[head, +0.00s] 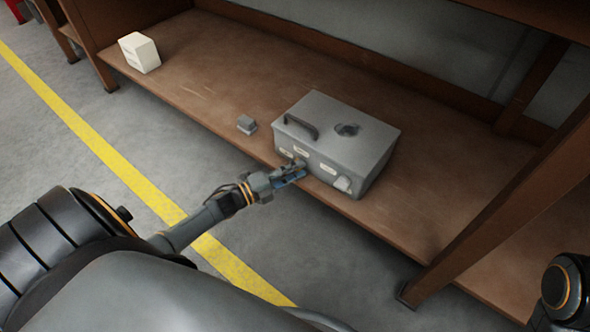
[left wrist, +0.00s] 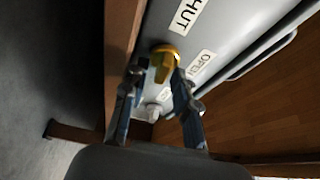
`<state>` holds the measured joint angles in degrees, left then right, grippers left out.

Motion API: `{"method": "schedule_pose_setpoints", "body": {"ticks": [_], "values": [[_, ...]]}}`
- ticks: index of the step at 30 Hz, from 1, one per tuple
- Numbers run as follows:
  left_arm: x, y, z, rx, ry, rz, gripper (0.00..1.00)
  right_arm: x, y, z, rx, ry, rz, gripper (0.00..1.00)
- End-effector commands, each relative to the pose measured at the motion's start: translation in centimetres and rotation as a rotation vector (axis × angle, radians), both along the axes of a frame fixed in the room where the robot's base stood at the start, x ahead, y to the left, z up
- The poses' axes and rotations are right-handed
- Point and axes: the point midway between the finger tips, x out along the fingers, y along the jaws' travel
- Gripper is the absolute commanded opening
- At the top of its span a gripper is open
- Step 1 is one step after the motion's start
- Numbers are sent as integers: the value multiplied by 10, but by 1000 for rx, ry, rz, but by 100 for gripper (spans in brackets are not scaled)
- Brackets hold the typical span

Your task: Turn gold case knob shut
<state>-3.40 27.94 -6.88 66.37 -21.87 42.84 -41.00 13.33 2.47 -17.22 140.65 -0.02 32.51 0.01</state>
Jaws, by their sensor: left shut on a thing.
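A grey metal case (head: 375,138) with a dark handle on top sits on the brown shelf. In the left wrist view its front face (left wrist: 215,20) carries white labels reading OPEN (left wrist: 201,61) and, partly cut off, "HUT" (left wrist: 187,16). The gold knob (left wrist: 164,62) sticks out of that face beside the labels. My left gripper (head: 301,168) is at the front of the case, with its two fingers (left wrist: 163,82) shut on the gold knob. In the head view the gripper hides the knob. My right gripper is not in view.
A brown shelf post (head: 500,205) rises to the right. A pale knob (head: 343,184) sits at the right of the case front.

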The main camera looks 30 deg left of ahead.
Motion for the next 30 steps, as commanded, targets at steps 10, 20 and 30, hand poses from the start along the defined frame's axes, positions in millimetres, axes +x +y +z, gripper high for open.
{"method": "schedule_pose_setpoints", "body": {"ticks": [10, 20, 30], "values": [[-1, 1, -2, 1, 4, 1, 34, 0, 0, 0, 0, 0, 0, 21], [-12, 7, -3, 2, 6, 2, 34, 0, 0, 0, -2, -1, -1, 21], [-58, 29, -3, 2, 4, 1, 34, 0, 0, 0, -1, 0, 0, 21]]}}
